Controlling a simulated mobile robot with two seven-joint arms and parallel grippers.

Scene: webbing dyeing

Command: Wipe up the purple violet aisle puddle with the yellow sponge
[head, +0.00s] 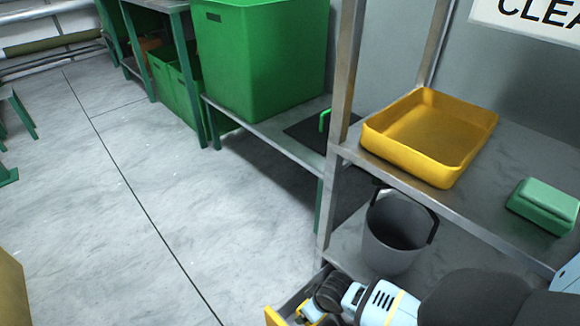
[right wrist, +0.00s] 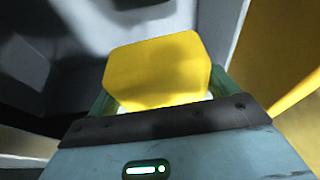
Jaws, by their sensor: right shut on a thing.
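The yellow sponge (right wrist: 157,70) is between the two green fingers of my right gripper (right wrist: 160,88) in the right wrist view. The gripper is shut on it, and the sponge's broad face shows. No purple puddle shows in either view. My left gripper is not in view.
A metal shelf at right holds a yellow tray (head: 428,136), a green block (head: 544,206) and, below, a grey bucket (head: 393,236), close to my right arm. A large green bin (head: 262,58) stands on a low bench behind. The grey floor (head: 130,200) at left is open.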

